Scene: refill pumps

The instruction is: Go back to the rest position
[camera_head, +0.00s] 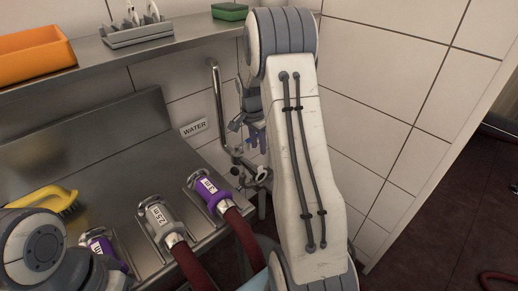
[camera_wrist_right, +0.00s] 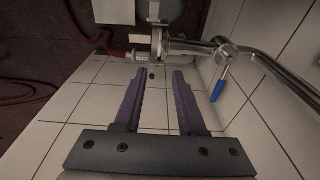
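My right arm reaches away from me across the right-middle of the head view. My right gripper (camera_head: 247,124) is partly hidden behind that arm, near the wall pipe. In the right wrist view its two purple-grey fingers (camera_wrist_right: 159,73) are apart with nothing held between them. A metal pipe (camera_wrist_right: 268,63) with a blue-handled valve (camera_wrist_right: 219,90) is just beyond the fingertips, to the right. Only a rounded joint of my left arm shows at the lower left of the head view; the left gripper is out of view.
A purple coupling (camera_head: 209,189), a grey coupling (camera_head: 158,222) and another purple one (camera_head: 101,244) sit on the metal counter, with dark red hoses. A yellow brush (camera_head: 45,198) lies at left. The shelf holds an orange bin (camera_head: 34,54), a rack (camera_head: 137,34) and a green sponge (camera_head: 230,11). A "WATER" sign (camera_head: 194,128) is on the wall.

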